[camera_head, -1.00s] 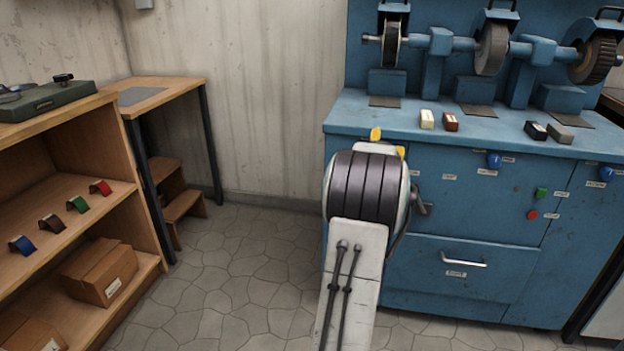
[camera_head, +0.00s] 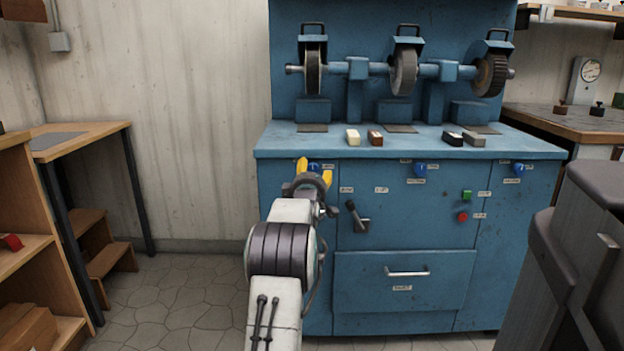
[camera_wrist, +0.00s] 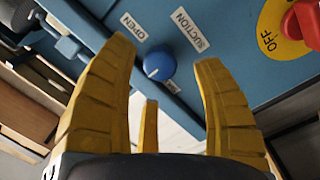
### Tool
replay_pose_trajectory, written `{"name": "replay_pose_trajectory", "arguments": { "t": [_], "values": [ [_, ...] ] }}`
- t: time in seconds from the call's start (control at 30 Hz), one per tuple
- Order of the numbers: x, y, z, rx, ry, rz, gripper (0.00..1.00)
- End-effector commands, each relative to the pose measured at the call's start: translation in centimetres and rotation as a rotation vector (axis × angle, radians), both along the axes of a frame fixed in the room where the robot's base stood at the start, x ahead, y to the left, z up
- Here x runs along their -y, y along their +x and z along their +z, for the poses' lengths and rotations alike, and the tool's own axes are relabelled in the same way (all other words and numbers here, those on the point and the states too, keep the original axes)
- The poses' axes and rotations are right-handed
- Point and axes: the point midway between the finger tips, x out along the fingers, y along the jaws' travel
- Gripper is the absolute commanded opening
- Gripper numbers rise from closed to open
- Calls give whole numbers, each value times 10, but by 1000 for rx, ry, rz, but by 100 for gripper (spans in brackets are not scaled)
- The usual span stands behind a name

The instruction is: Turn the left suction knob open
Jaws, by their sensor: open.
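The left suction knob (camera_head: 313,167) is blue, on the blue machine's front just under the worktop edge, partly hidden by my gripper (camera_head: 314,172) in the head view. In the wrist view the round knob (camera_wrist: 159,66) carries a small white mark and lies between and beyond the yellow fingertips. An OPEN label (camera_wrist: 133,26) and a SUCTION label (camera_wrist: 190,29) are beside it. My gripper (camera_wrist: 164,58) is open and empty, with no clear contact with the knob.
Two more blue knobs, the middle one (camera_head: 420,170) and the right one (camera_head: 519,169), are on the same front. A dark lever (camera_head: 357,216) sticks out below my gripper's right. A red switch (camera_wrist: 304,22) marked OFF shows in the wrist view. A dark grey object (camera_head: 580,260) stands at right.

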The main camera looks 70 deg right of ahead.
Motion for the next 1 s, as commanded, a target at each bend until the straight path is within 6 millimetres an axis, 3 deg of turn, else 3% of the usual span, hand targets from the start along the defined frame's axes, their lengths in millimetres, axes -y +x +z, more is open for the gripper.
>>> {"name": "replay_pose_trajectory", "arguments": {
  "t": [0.4, 1.0],
  "values": [
    [25, 6, -1, 0, 1, 0, 61],
    [31, 8, 0, 0, 1, 0, 61]
  ]
}}
